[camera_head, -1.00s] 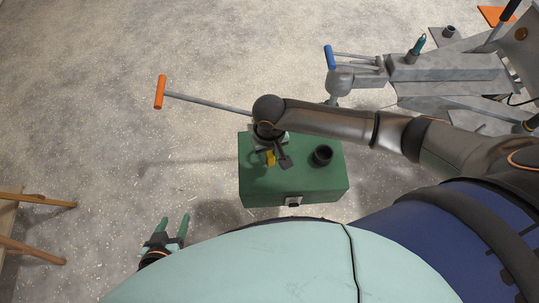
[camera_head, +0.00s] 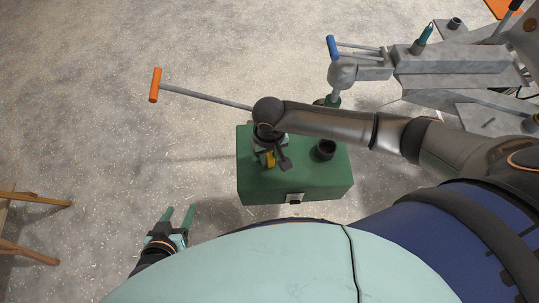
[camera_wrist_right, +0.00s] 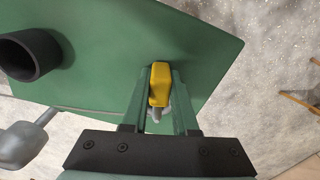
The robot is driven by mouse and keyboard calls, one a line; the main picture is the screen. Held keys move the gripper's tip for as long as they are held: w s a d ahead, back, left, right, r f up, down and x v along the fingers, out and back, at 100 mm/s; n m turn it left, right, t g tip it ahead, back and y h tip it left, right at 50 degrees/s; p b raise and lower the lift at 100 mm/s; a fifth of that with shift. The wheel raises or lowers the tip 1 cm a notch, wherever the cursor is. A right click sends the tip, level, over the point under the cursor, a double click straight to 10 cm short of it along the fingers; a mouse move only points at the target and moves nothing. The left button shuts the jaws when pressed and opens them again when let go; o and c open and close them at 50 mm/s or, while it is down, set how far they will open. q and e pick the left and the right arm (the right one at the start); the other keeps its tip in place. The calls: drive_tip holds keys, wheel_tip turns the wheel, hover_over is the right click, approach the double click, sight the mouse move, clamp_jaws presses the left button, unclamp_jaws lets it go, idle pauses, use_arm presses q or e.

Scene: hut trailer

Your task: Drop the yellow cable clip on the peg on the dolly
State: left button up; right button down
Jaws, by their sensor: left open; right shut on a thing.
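The yellow cable clip (camera_head: 267,159) is over the green box top in the head view, partly hidden by my right wrist. My right gripper (camera_wrist_right: 158,80) is shut on the clip (camera_wrist_right: 159,84), with the clip between its green fingertips. A short grey pin (camera_wrist_right: 157,115) shows at the clip's near end; I cannot tell what it belongs to. My left gripper (camera_head: 178,217) is open and empty, low over the floor at the lower left. I cannot clearly identify the dolly or its peg; an orange-handled rod (camera_head: 205,98) runs behind my right wrist.
The green box (camera_head: 315,182) has a dark open cup (camera_head: 325,149) on top, also large in the wrist view (camera_wrist_right: 30,54). A grey metal frame with a blue handle (camera_head: 332,47) stands at the upper right. Wooden legs (camera_head: 38,199) are at the left. Floor around the orange handle is clear.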

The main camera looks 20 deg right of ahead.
sight(269, 156)
use_arm(q)
drive_tip(key=shift+f, duration=0.1)
drive_tip(key=shift+a, duration=0.15)
use_arm(e)
drive_tip(key=c, duration=0.6)
unclamp_jaws()
wheel_tip(269, 156, up, 12)
drive_tip(key=p, duration=0.3)
drive_tip(key=shift+f, duration=0.25)
use_arm(q)
drive_tip(key=shift+s+a+r+y, duration=0.3)
drive_tip(key=shift+s+a+r, duration=0.4)
drive_tip(key=shift+a, duration=0.2)
use_arm(e)
drive_tip(key=shift+r, duration=0.5)
